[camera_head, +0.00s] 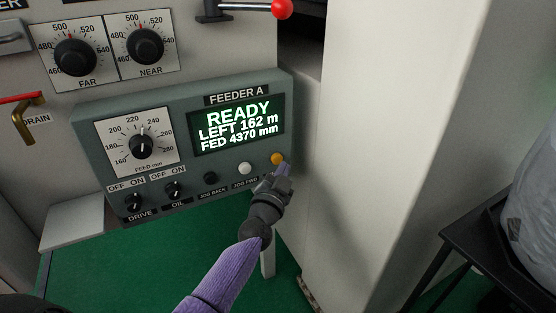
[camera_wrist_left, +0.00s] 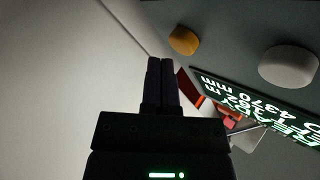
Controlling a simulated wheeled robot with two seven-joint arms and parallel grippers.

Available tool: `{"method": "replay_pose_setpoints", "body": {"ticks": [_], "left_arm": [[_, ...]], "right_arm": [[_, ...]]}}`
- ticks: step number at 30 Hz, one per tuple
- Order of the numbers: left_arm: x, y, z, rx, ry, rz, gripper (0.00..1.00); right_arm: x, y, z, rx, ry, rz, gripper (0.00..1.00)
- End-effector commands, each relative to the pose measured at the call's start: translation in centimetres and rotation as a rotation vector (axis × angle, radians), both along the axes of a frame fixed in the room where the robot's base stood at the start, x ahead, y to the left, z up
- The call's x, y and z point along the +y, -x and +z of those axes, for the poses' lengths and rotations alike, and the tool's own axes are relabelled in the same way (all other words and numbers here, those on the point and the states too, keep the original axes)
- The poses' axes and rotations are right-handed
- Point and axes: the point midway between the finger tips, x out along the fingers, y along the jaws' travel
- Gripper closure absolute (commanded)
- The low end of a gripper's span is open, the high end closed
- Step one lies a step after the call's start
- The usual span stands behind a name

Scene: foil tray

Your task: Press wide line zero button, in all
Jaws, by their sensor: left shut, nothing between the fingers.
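The orange button (camera_head: 277,158) is a small round cap at the right end of the row on the grey FEEDER A panel (camera_head: 85,128). Its label is hidden behind my left gripper (camera_head: 284,169). The gripper is shut and empty, with its tips just below and right of the button. In the left wrist view the shut fingertips (camera_wrist_left: 162,62) sit lower left of the orange button (camera_wrist_left: 184,40), with a gap in the picture. I cannot tell the depth between them. The lit display (camera_head: 238,125) reads READY, LEFT 162 m, FED 4370 mm. My right gripper is not in view.
A white button (camera_head: 245,168), a black JOG BACK button (camera_head: 210,178) and the OIL (camera_head: 173,190) and DRIVE (camera_head: 134,203) knobs lie left of the orange one. The FEED dial (camera_head: 141,146) is above them. A pale wall (camera_head: 375,140) stands close on the right.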

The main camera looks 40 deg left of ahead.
Motion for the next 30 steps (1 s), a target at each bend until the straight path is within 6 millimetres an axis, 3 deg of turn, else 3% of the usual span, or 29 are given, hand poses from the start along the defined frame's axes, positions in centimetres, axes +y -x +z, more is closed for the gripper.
{"method": "replay_pose_setpoints", "body": {"ticks": [30], "left_arm": [[1.2,-0.5,0.0,0.000,0.000,0.000,1.00]], "right_arm": [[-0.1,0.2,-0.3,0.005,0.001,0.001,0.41]]}}
